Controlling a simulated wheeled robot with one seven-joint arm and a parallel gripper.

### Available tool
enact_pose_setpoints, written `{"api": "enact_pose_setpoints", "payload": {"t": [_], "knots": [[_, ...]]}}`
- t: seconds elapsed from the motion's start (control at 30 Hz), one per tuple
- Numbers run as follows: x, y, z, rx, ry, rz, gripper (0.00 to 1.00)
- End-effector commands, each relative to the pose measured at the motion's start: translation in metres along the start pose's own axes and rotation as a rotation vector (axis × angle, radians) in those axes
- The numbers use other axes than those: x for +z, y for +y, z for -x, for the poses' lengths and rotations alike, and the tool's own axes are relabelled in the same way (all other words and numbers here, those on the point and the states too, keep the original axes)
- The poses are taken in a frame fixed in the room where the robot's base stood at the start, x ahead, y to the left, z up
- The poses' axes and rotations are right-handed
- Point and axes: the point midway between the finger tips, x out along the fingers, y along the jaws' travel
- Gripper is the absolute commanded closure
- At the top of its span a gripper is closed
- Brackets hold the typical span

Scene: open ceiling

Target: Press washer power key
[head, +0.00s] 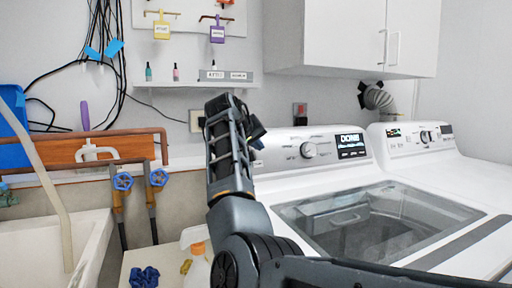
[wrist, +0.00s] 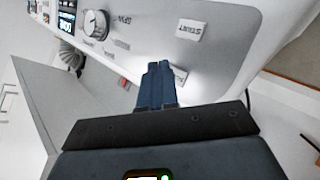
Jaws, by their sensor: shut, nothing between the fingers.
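The white washer (head: 387,247) stands at the right, its control panel (head: 328,147) at the back. The panel carries a round knob (head: 308,150) and a lit display (head: 350,145) reading DONE. I cannot tell whether the tips touch the panel. In the head view my arm hides the panel's left end.
A dryer (head: 480,160) stands right of the washer. A white cabinet (head: 350,40) hangs above. A sink (head: 55,245), blue valves (head: 123,181) and a bottle (head: 197,268) are at the left. A shelf (head: 185,84) is behind my arm.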

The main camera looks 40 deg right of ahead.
Motion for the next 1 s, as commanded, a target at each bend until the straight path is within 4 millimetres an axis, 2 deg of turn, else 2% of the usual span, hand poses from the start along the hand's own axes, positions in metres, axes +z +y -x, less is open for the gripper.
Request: {"api": "enact_pose_setpoints", "payload": {"t": [1.0], "knots": [[-0.0054, -0.0045, -0.0069, 0.000, 0.000, 0.000, 1.00]]}}
